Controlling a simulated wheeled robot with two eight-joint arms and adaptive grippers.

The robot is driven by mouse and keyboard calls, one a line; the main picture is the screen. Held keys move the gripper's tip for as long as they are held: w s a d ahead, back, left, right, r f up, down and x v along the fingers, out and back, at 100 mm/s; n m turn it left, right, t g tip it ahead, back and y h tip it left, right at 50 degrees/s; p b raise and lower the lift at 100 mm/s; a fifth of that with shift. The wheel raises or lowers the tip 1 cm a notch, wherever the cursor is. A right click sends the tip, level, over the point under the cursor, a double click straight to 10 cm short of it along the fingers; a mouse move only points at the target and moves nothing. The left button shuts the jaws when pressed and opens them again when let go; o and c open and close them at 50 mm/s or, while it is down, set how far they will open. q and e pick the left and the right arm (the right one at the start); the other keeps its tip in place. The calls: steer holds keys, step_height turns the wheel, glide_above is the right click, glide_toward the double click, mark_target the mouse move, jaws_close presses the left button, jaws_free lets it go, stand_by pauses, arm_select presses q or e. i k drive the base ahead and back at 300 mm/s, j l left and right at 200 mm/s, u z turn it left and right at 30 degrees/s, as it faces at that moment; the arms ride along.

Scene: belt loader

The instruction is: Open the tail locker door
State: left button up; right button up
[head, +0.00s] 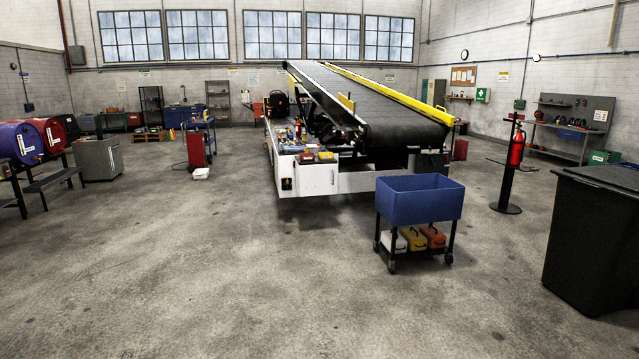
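The belt loader (385,100) stands in the middle distance, with its dark belt sloping and yellow rails along it. Its white lower body (325,180) faces me and has panels with seams. A small dark fitting (286,184) is at its left corner. I cannot tell at this distance which panel is the tail locker door, or whether any panel stands open. The blue cart hides part of the right side of the body. Neither of my grippers is in view.
A blue tub cart (420,200) with cases on its lower shelf stands before the loader's right end. A black bin (595,240) is at the right, and a fire extinguisher stand (507,180) is behind it. The concrete floor ahead and left is clear.

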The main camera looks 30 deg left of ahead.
mark_target(317, 180)
steer(key=i+j+u, duration=0.45)
steer(key=i, duration=0.2)
steer(key=i+j+u, duration=0.35)
steer(key=i, duration=0.7)
steer(key=i+u, duration=0.3)
steer(key=i, duration=3.2)
steer(key=i+j+z, duration=0.2)
steer(key=i, duration=0.3)
steer(key=i+z, duration=0.15)
steer(key=i, duration=0.4)
steer(key=i+j+z, duration=0.2)
steer(key=i, duration=0.3)
steer(key=i+j+z, duration=0.15)
steer(key=i+j, duration=0.2)
steer(key=i, duration=0.15)
